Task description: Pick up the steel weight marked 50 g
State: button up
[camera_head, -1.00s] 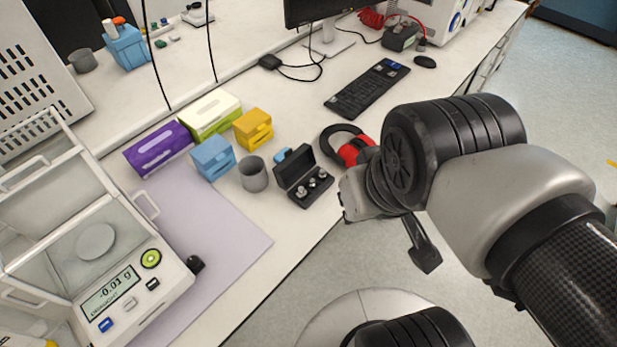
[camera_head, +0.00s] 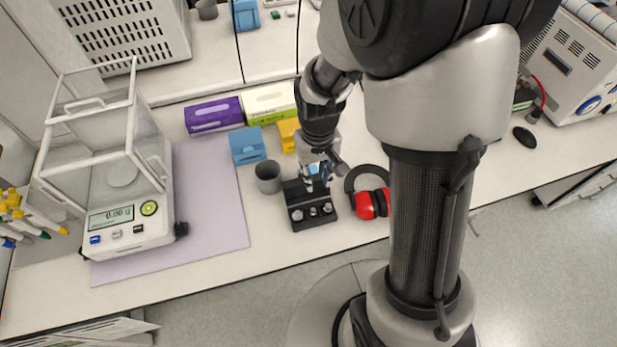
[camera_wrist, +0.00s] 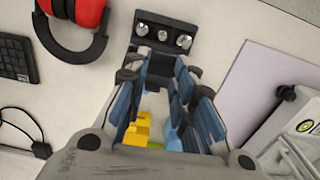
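Several small steel weights (camera_wrist: 163,36) sit in a row in an open black case (camera_head: 306,223), near the front edge of the bench. Three heads show in the wrist view; the markings are too small to read, so I cannot tell which is 50 g. My gripper (camera_head: 317,178) is over the back part of the case in the head view. In the wrist view my gripper (camera_wrist: 160,76) is open, its blue-padded fingers apart and nothing seen held between them. The weights lie beyond the fingertips there. The fingers partly hide the case.
Red ear defenders (camera_head: 372,203) lie close right of the case. A grey cup (camera_head: 268,178) stands close left. Blue (camera_head: 247,146) and yellow (camera_head: 289,134) boxes stand behind. A balance (camera_head: 128,218) reading 0.00 g stands left on a lilac mat (camera_head: 212,205).

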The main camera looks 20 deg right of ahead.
aim_at(313, 210)
jog(key=f+b, duration=0.1)
jog(key=f, duration=0.4)
jog(key=f+b, duration=0.2)
jog(key=f, duration=0.4)
jog(key=f+b, duration=0.1)
jog(key=f, duration=0.4)
jog(key=shift+s+a+f, duration=0.1)
jog(key=shift+a+f, duration=0.15)
jog(key=shift+f, duration=0.05)
jog(key=shift+c, duration=0.5)
grip_shut()
